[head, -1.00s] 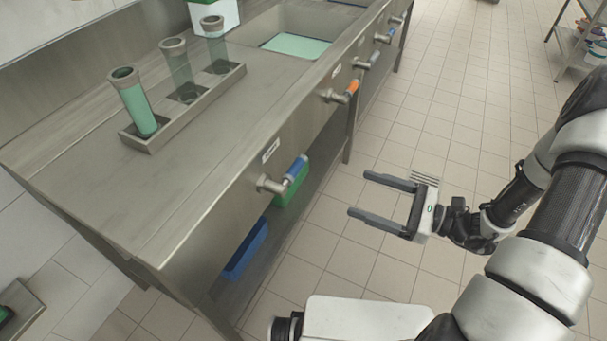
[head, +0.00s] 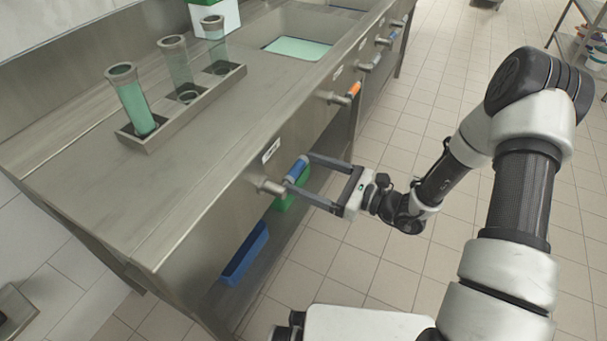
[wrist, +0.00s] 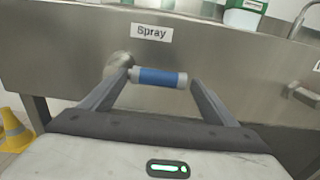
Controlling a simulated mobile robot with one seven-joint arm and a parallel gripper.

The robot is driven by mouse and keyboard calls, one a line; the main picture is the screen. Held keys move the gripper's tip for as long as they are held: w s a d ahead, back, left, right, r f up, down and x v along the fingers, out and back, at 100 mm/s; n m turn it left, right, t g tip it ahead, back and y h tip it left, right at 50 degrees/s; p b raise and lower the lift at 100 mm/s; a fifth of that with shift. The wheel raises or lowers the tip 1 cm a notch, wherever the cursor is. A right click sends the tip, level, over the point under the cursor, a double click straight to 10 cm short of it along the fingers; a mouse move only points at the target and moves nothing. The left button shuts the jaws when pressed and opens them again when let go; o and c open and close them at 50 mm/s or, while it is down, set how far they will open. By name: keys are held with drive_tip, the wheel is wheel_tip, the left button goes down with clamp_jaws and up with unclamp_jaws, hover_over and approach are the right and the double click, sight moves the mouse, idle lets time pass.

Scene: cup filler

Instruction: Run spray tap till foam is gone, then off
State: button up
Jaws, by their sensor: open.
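The spray tap has a blue handle (head: 297,168) on the counter's front panel, near its close end. In the wrist view the blue handle (wrist: 158,77) lies level, pointing right from its metal body, under a label reading "Spray" (wrist: 151,33). My gripper (head: 299,171) is open, with its fingertips on either side of the handle; whether they touch it I cannot tell. Pale green content (head: 297,48) lies in the sink basin (head: 327,27); whether it is foam or liquid I cannot tell. No water stream is visible.
Three clear cylinders stand in a metal rack (head: 150,143) on the counter; the nearest cylinder (head: 133,100) holds green content. An orange-handled tap (head: 352,91) and other taps are farther along. Blue (head: 245,252) and green bins sit below.

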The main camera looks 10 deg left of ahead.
drive_tip(key=shift+w+a, duration=0.25)
drive_tip(key=shift+a, duration=0.35)
drive_tip(key=c, duration=1.5)
drive_tip(key=shift+f, duration=0.1)
drive_tip(key=shift+s+a+f+m+p, duration=0.3)
drive_tip(key=shift+s+f+m+p, duration=0.75)
drive_tip(key=shift+m, duration=1.5)
drive_tip(key=shift+s+a+f+m+p, duration=0.3)
drive_tip(key=shift+s+f+m+p, duration=0.75)
drive_tip(key=shift+m, duration=1.55)
drive_tip(key=shift+s+a+f+m+p, duration=0.3)
drive_tip(key=shift+s+f+m+p, duration=0.3)
drive_tip(key=shift+f+m, duration=1.4)
drive_tip(key=shift+r+m, duration=0.55)
